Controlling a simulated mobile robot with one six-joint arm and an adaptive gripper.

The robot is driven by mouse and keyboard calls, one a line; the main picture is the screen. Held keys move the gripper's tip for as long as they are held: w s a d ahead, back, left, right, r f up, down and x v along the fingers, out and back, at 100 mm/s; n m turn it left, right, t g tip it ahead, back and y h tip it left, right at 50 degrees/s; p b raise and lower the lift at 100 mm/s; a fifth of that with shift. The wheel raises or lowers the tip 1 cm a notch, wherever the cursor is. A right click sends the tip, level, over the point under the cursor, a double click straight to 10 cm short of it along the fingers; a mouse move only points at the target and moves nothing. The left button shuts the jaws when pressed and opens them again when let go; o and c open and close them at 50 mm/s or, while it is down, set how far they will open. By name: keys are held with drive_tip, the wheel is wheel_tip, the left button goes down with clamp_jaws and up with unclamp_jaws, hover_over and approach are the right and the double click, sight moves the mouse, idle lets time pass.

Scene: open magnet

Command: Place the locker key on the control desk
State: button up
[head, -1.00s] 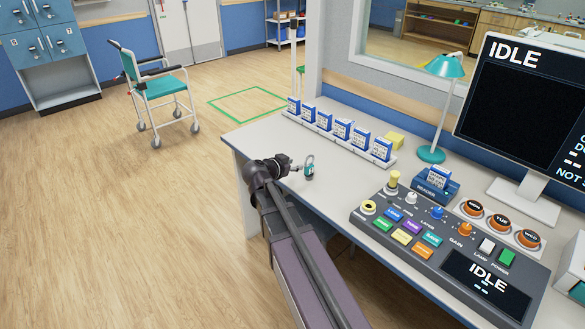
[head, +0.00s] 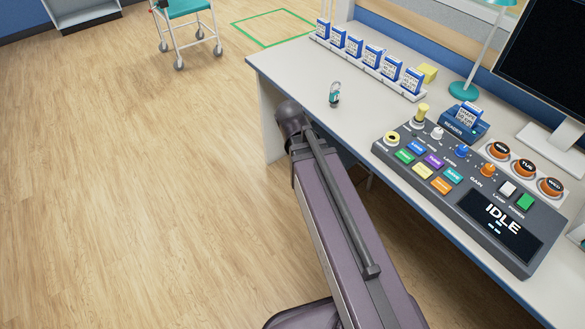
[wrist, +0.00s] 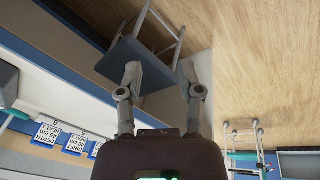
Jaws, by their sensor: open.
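The locker key, seen as a small item with a teal tag (head: 335,95), is on the pale top of the control desk (head: 300,72), near its left end. Nothing is touching it in the head view. My gripper (wrist: 160,80) shows in the wrist view with its two fingers apart and nothing between them. In the head view my arm reaches up to the desk's front left edge, and the gripper itself is hidden there. The key cannot be made out in the wrist view.
A rack of blue-and-white cards (head: 366,66) lines the back of the desk. A button console (head: 460,190), a card reader (head: 463,122), a teal lamp (head: 464,91) and a monitor (head: 560,60) stand to the right. A wheelchair (head: 187,25) stands on open floor behind.

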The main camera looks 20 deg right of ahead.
drive_tip(key=s+a+n+g+y, duration=0.1)
drive_tip(key=s+a+n+y, duration=0.1)
drive_tip(key=s+a+n, duration=0.1)
drive_tip(key=shift+s+a+f+y, duration=0.3)
drive_tip(key=shift+s+a+y, duration=0.1)
drive_tip(key=shift+s+a, duration=0.25)
drive_tip(key=shift+w, duration=0.1)
